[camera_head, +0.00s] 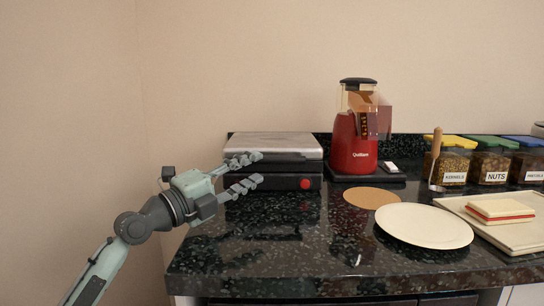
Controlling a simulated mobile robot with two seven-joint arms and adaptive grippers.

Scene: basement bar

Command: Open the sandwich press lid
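The sandwich press (274,147) stands at the back left of the dark counter, with a silver lid over a black base and a red round knob or light at its front right. The lid is down. My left gripper (258,168) is in front of the press's left part, its two fingers apart and empty, one near lid height and one lower. The fingers hide part of the press's front left; whether they touch it I cannot tell. My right gripper is not in view.
A red machine (354,140) stands right of the press. A round brown mat (371,197), a cream plate (424,225) and a tray (520,239) with a sandwich (500,211) lie to the right. Labelled jars (491,163) line the back. The counter's front left is clear.

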